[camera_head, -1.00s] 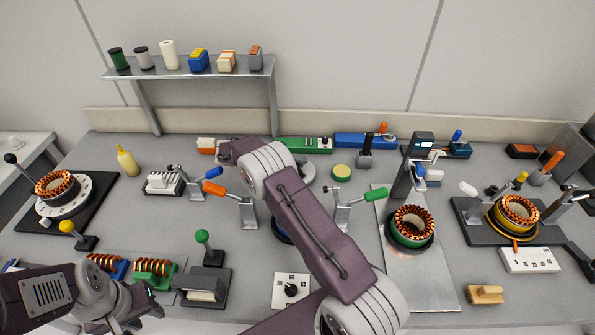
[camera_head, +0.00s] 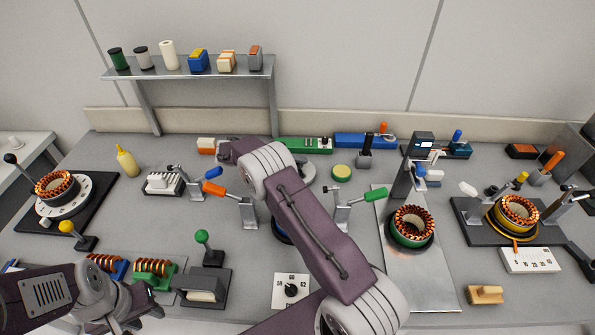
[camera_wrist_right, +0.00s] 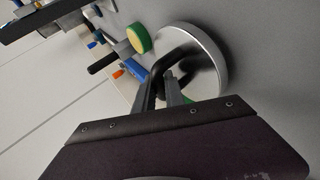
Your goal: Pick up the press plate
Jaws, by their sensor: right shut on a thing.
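The press plate is a round, shiny silver disc with a dark bent handle; in the right wrist view (camera_wrist_right: 207,62) it lies just past my fingers. In the head view a part of the disc (camera_head: 309,173) shows beside my right arm. My right gripper (camera_wrist_right: 166,86) is shut on the dark handle. In the head view my forearm hides its fingers. Whether the disc touches the table I cannot tell. My left gripper (camera_head: 140,302) is at the lower left, apart from the plate; its finger opening is unclear.
A yellow-topped green round pad (camera_head: 341,171) is close right of the plate. Clamps with an orange handle (camera_head: 213,188) and a green handle (camera_head: 377,193) flank my right arm. A green box (camera_head: 305,145) and a blue box (camera_head: 358,140) stand behind.

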